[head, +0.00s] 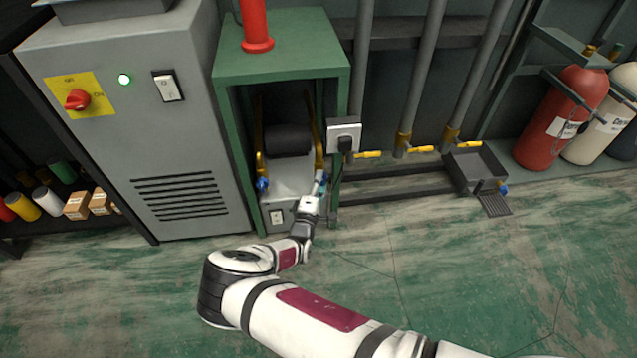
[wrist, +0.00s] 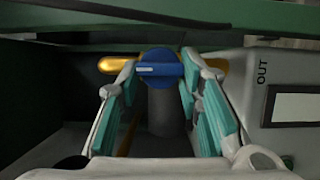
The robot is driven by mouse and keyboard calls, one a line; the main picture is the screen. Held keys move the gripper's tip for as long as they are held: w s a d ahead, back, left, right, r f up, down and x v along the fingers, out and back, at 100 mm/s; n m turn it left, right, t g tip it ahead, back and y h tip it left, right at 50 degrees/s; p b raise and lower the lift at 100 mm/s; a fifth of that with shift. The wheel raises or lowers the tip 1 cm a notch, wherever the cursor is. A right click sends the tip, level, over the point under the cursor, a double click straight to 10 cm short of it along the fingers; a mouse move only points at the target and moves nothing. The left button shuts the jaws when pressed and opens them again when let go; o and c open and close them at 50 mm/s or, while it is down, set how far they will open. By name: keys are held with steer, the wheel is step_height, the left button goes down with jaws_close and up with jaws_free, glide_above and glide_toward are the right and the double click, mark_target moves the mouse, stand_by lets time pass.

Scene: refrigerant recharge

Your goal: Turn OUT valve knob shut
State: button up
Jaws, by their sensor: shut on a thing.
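The OUT valve knob (wrist: 160,68) is blue with a pale bar that lies level across it in the wrist view. It sits on a yellow pipe (wrist: 213,66), beside a grey panel marked OUT. My gripper (wrist: 160,82) has teal-padded fingers on both sides of the knob, shut on it. Another blue knob (head: 263,184) shows on the unit's left side.
The green stand (head: 225,140) frames the unit closely, with a leg beside my gripper. A grey cabinet (head: 190,130) with a red switch stands left. Pipes with yellow handles (head: 420,149) and a red cylinder (head: 560,120) are right. The floor in front is clear.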

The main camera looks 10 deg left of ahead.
steer(key=shift+a, duration=0.2)
steer(key=o, duration=0.9)
steer(key=shift+d, duration=0.1)
steer(key=s, duration=0.4)
steer(key=s+a, duration=0.1)
steer(key=s, duration=0.7)
steer(key=shift+a, duration=0.2)
steer(key=shift+f, duration=0.1)
